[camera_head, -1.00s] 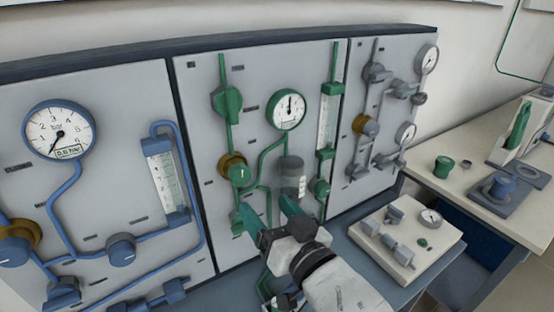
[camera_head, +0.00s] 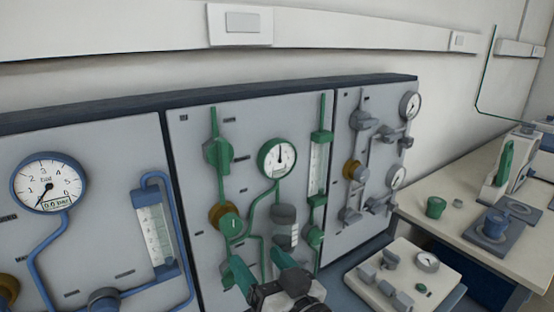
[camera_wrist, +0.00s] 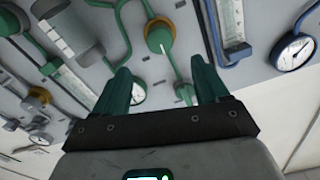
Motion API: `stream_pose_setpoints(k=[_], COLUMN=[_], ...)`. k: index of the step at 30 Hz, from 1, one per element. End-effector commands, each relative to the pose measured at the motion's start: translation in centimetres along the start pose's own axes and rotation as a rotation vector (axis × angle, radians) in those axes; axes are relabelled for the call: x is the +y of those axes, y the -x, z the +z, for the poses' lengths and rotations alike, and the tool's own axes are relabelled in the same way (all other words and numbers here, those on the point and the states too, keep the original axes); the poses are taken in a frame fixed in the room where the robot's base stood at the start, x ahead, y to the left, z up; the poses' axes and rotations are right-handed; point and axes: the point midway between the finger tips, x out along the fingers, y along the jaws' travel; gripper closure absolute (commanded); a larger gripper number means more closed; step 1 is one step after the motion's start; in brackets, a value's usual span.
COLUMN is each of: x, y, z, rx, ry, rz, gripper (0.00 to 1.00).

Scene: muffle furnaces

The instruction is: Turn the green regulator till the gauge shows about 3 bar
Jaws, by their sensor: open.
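The green regulator (camera_head: 231,223) is a round green knob with a white mark and a brass-coloured ring, on the middle panel. It also shows in the wrist view (camera_wrist: 159,36), above the gap between the fingers. The green-rimmed gauge (camera_head: 277,158) is up and right of it; its needle points roughly upward, but the numbers are too small to read. My gripper (camera_head: 258,262) has green fingers, spread and empty, below and slightly right of the knob in the head view. The fingers (camera_wrist: 160,72) show apart in the wrist view, with nothing between them.
Left is a blue-piped panel with a large gauge (camera_head: 48,183) reading 0.0 bar. A grey cylinder (camera_head: 285,228) and a flow tube (camera_head: 317,165) stand right of the regulator. A grey-piped panel (camera_head: 375,160) is further right. A bench (camera_head: 455,215) holds several parts.

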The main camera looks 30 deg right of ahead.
Motion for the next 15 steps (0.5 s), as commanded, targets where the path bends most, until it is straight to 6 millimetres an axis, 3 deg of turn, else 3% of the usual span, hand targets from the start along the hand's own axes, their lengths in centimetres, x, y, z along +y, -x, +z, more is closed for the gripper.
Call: stream_pose_setpoints(k=[8,15], x=[0.1,1.7], y=[0.0,-1.0], z=[0.1,2.5], rx=[0.004,0.173], ry=[0.003,0.155], rz=[0.0,-0.01], gripper=[0.26,0.26])
